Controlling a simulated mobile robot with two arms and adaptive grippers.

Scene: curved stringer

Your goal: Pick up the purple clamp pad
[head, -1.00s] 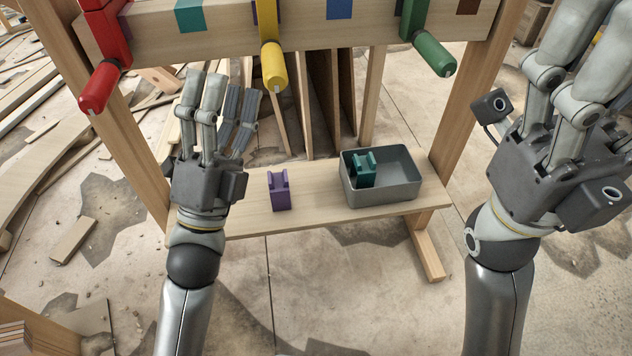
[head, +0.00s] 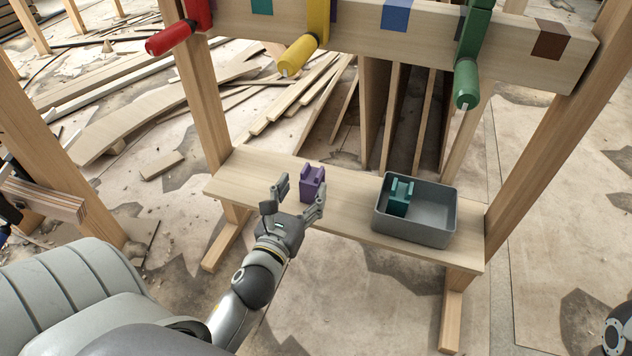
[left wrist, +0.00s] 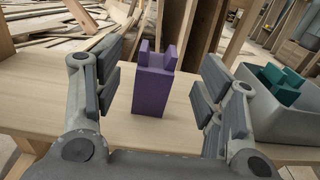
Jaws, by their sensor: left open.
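The purple clamp pad (head: 313,183) stands upright on the wooden shelf, left of the grey bin. It also shows in the left wrist view (left wrist: 156,86), centred between my fingers and a little beyond them. My left gripper (head: 298,197) is open at the front edge of the shelf, with its fingers spread to either side of the pad. It also shows in the left wrist view (left wrist: 158,95), and nothing is held in it. The fingers do not appear to touch the pad. My right gripper is not in view; only a piece of my own body shows at the lower right edge.
A grey bin (head: 421,232) with a teal clamp pad (head: 401,197) in it stands on the shelf (head: 345,212) to the right. Red, yellow and green clamps (head: 467,84) hang from the beam above. Wood scraps lie on the floor behind.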

